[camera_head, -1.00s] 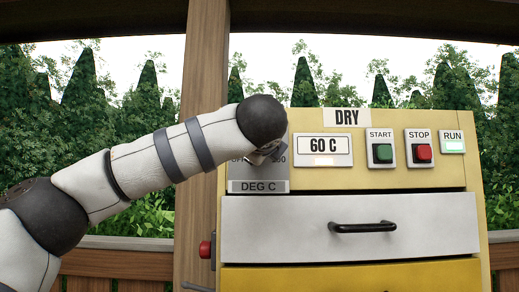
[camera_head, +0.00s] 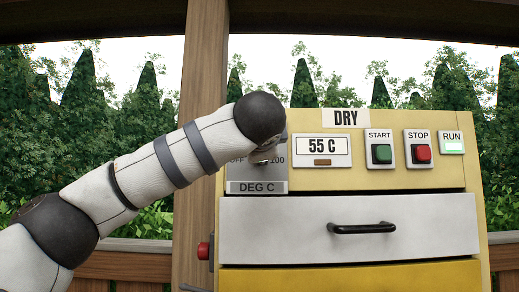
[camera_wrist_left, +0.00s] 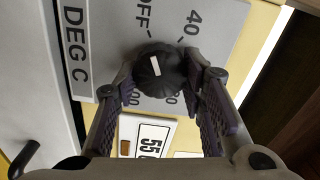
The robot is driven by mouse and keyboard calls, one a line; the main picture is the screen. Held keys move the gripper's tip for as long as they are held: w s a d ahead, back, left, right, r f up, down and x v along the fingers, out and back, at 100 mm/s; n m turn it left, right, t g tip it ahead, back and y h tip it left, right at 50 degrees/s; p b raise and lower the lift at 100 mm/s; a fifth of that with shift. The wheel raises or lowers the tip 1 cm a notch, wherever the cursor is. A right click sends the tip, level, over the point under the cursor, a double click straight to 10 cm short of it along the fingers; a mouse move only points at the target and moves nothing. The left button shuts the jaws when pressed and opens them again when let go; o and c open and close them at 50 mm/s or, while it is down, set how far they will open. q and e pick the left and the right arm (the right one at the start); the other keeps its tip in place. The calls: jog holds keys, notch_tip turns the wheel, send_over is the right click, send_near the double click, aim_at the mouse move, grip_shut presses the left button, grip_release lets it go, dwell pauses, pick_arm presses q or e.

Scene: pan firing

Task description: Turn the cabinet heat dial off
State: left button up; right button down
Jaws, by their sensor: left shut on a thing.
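The black heat dial (camera_wrist_left: 172,67) is in the left wrist view, on a grey plate marked OFF, 40, 100 and DEG C. A short white mark shows on its face, towards the side of the OFF label. My left gripper (camera_wrist_left: 160,84) is shut on the dial, one finger on each side. In the head view my left wrist covers the dial, and the gripper (camera_head: 265,154) is mostly hidden. The cabinet display (camera_head: 322,146) reads 55 C, with a dull brown indicator below the number. My right gripper is in neither view.
The yellow cabinet (camera_head: 375,187) has a green START button (camera_head: 382,153), a red STOP button (camera_head: 423,153) and a lit RUN lamp (camera_head: 452,146). Below is a white drawer (camera_head: 280,230) with a black handle (camera_head: 361,228). A wooden post (camera_head: 203,80) stands left of the cabinet.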

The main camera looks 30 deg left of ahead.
pick_arm(q)
jog(key=shift+n, duration=0.6)
jog(key=o, duration=1.1)
jog(key=shift+o, duration=0.2)
jog(key=v, duration=1.2)
